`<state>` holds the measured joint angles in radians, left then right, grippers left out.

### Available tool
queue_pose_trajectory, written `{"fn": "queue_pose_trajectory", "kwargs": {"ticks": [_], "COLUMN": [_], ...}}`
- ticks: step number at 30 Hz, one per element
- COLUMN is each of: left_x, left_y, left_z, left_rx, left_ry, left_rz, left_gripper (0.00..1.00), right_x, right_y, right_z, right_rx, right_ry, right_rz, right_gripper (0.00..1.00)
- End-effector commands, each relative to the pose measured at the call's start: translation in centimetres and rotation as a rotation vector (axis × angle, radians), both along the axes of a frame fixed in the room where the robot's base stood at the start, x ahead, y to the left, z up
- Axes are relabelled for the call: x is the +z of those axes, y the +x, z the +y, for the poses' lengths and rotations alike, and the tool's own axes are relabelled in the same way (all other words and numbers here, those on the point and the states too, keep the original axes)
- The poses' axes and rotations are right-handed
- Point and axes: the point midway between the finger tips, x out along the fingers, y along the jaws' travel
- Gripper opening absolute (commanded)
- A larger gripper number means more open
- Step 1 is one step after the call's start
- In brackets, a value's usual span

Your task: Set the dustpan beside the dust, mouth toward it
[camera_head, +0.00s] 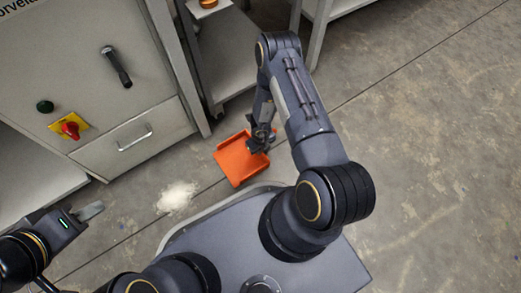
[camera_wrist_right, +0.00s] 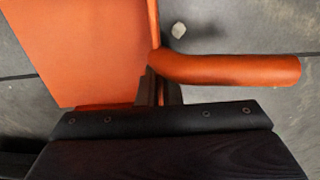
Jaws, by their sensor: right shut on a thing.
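The orange dustpan (camera_head: 238,160) is low over or on the floor in front of me; I cannot tell if it touches. Its open side appears to face lower left, toward the pale dust pile (camera_head: 177,196), with a strip of bare floor between them. My right gripper (camera_head: 259,144) is shut on the dustpan at the base of its handle. In the right wrist view, the fingers (camera_wrist_right: 160,88) grip where the handle (camera_wrist_right: 235,70) meets the pan (camera_wrist_right: 75,50). My left gripper (camera_head: 90,211) is empty at the far left, away from the dust; its finger gap is unclear.
A grey cabinet with a drawer (camera_head: 130,136) and a red knob (camera_head: 71,129) stands behind the dust. A shelf unit (camera_head: 222,60) stands behind the dustpan. A small pale bit (camera_wrist_right: 179,30) shows near the handle. Concrete floor (camera_head: 430,150) is clear to the right.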

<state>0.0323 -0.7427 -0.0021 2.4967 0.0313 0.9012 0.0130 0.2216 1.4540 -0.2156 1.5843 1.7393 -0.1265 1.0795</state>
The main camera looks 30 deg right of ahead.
Motion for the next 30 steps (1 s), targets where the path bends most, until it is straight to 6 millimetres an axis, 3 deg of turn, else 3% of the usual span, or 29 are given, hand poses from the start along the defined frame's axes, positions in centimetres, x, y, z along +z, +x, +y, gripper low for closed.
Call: {"fn": "queue_pose_trajectory", "kwargs": {"ticks": [7, 13, 22, 26, 30], "left_x": [0.1, 0.1, 0.1, 1.0, 2.6], "left_y": [0.0, 0.0, 0.0, 0.0, 0.0], "left_z": [0.0, 0.0, 0.0, 0.0, 0.0], "left_rx": [0.0, 0.0, 0.0, 0.0, 0.0], "left_ry": [0.0, 0.0, 0.0, 0.0, 0.0], "left_rz": [-0.001, 0.0, 0.0, 0.0, 0.0], "left_gripper": [0.36, 0.36, 0.36, 0.36, 0.36], "right_x": [-0.1, -0.1, 0.1, 1.7, 4.8], "right_y": [0.0, 0.0, 0.0, 0.0, 0.1], "right_z": [0.0, 0.0, 0.0, 0.0, 0.0], "right_rx": [0.0, 0.0, 0.0, -0.001, -0.001], "right_ry": [0.0, 0.0, 0.0, 0.0, 0.001], "right_rz": [-0.001, -0.001, -0.001, -0.001, -0.003], "right_gripper": [0.0, 0.27, 0.27, 0.27, 0.27]}}
